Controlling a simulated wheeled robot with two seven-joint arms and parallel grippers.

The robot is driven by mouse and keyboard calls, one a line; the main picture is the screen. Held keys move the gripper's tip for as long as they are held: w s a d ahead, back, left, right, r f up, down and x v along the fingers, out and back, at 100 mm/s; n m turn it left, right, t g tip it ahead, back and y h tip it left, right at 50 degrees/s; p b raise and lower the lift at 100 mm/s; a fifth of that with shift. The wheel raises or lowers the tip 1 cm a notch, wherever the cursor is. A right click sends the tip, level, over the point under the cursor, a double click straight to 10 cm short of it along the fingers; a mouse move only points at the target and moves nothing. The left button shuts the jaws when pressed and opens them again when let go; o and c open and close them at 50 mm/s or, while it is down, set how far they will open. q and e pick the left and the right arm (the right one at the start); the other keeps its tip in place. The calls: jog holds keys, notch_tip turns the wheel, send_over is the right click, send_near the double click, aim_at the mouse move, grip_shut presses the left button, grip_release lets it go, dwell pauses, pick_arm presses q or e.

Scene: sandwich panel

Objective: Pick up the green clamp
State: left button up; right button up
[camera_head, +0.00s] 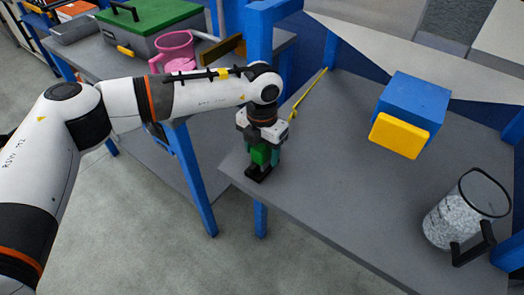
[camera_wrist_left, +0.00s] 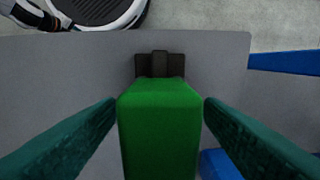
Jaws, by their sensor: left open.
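The green clamp (camera_head: 261,156) stands at the near left corner of the grey table, with a black foot at its lower end. In the left wrist view the green clamp (camera_wrist_left: 160,125) fills the lower middle, its black part (camera_wrist_left: 160,64) near the table edge. My left gripper (camera_head: 262,150) points down over the clamp. Its two dark teal fingers stand on either side of the green body in the left wrist view, open, with a narrow gap visible on each side. My right gripper is not in view.
A pink mug (camera_head: 174,50) and a green-lidded case (camera_head: 150,28) stand on another bench at left. A blue post (camera_head: 259,35) rises behind my left wrist.

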pick_arm(q)
jog(key=shift+f, duration=0.85)
jog(key=shift+r, duration=0.1)
jog(key=c, duration=1.1)
notch_tip(320, 180, up, 10)
jog(key=shift+c, duration=0.3)
